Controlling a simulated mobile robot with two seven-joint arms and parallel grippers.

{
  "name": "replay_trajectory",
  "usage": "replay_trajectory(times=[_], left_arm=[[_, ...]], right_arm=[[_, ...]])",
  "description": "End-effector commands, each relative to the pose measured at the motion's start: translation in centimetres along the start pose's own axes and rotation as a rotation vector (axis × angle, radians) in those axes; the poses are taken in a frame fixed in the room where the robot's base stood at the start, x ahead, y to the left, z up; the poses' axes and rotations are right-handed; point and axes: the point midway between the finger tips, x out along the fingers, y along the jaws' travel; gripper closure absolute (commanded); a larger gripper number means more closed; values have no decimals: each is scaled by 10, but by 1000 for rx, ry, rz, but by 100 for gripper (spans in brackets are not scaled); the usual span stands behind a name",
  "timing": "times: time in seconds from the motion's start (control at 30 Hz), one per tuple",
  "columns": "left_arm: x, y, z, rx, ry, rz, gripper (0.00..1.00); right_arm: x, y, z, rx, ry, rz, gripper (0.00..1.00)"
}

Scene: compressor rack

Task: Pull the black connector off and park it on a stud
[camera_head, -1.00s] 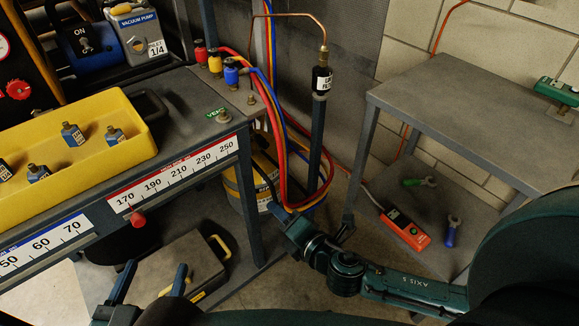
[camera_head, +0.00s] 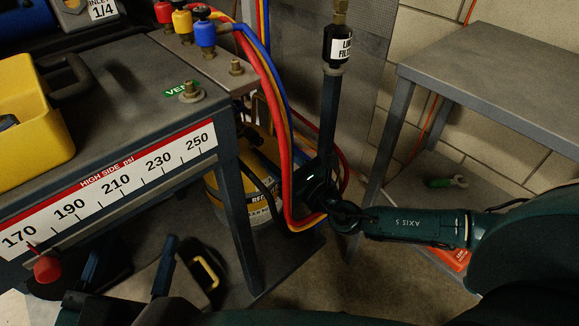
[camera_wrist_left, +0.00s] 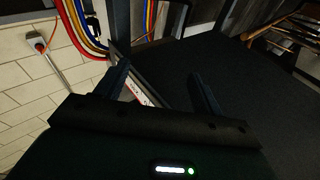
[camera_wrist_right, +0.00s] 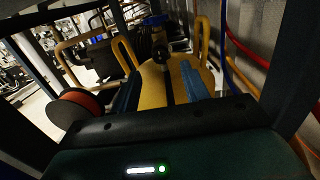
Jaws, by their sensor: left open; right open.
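I cannot pick out the black connector for certain. Two brass studs stand on the bench top in the head view, one by the green VENT label (camera_head: 191,91) and one behind it (camera_head: 236,67). My left gripper (camera_head: 131,246) is open and empty, low in front of the bench; its fingers also show in the left wrist view (camera_wrist_left: 158,72). My right gripper (camera_head: 318,190) is beside the hanging hoses, below bench height, its fingers dark and hard to make out there. In the right wrist view its fingers (camera_wrist_right: 160,82) are apart, with a yellow cylinder (camera_wrist_right: 152,85) beyond them.
Red, yellow and blue hoses (camera_head: 286,180) hang off the bench's right end from coloured fittings (camera_head: 204,33). A line filter (camera_head: 338,48) stands on a post. A grey table (camera_head: 490,75) stands at right.

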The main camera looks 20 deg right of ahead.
Motion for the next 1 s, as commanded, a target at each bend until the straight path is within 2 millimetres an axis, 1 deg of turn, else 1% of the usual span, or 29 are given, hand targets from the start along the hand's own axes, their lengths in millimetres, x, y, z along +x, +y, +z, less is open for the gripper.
replay_trajectory(times=[0.03, 0.2, 0.4, 0.5, 0.7, 0.93, 0.97, 1.0], left_arm=[[0, 0, 0, 0, -1, 0, 32], [0, 0, 2, -4, 0, 0, 32], [0, 1, 3, -14, 9, 2, 32], [1, 0, 1, -6, 22, 3, 32], [4, -1, -5, 6, 50, 6, 32], [4, -1, -7, 17, 57, 14, 32], [4, -1, -7, 17, 56, 14, 32], [4, -2, -7, 17, 56, 14, 32]], right_arm=[[10, 0, 2, 1, -4, 0, 55], [37, 0, 0, 3, -3, -1, 55], [63, 1, -1, 5, -2, 0, 55], [72, 0, 0, 3, -2, -1, 55], [80, 0, 0, 3, 0, 0, 55], [80, 0, 0, 3, 0, 0, 55], [80, 0, 0, 3, 0, 0, 55], [80, 0, 0, 3, 0, 0, 59]])
